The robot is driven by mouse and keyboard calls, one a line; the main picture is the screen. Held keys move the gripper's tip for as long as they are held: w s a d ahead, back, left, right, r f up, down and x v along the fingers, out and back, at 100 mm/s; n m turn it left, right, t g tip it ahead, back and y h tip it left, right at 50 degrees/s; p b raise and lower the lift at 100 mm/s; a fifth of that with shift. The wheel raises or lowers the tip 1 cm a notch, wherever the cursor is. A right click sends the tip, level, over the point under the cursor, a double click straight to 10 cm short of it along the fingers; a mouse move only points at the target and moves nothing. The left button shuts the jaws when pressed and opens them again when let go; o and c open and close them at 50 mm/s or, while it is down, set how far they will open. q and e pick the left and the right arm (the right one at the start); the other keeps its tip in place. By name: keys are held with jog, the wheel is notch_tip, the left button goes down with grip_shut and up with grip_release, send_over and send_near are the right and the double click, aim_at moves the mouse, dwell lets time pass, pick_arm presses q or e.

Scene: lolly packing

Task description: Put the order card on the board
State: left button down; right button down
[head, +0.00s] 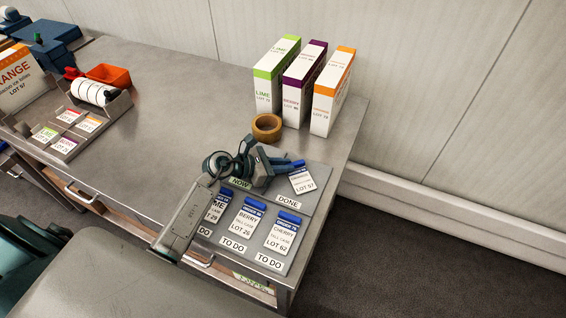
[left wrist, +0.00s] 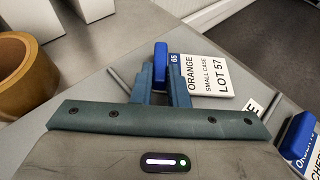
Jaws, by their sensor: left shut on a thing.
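The order card (head: 302,183), white with black print, reads ORANGE, SMALL CASE, LOT 57 in the left wrist view (left wrist: 207,78). My left gripper (head: 291,164) is shut on its blue grip (left wrist: 161,66). The card is over the far right part of the grey board (head: 323,172), just above the DONE label (head: 288,201). I cannot tell whether it touches the board. The NOW label (head: 240,183) is partly hidden by my left arm. Three other cards, including BERRY (head: 247,220) and CHERRY (head: 281,235), lie in the TO DO row. My right gripper is not in view.
A brown tape roll (head: 267,127) and three boxes, lime (head: 268,88), berry (head: 297,92) and orange (head: 324,100), stand behind the board. The table's middle is clear.

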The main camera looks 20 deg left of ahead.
pick_arm(q)
jog(key=shift+f, duration=0.1)
jog(key=c, duration=1.4)
grip_release()
jog(key=shift+c, duration=0.2)
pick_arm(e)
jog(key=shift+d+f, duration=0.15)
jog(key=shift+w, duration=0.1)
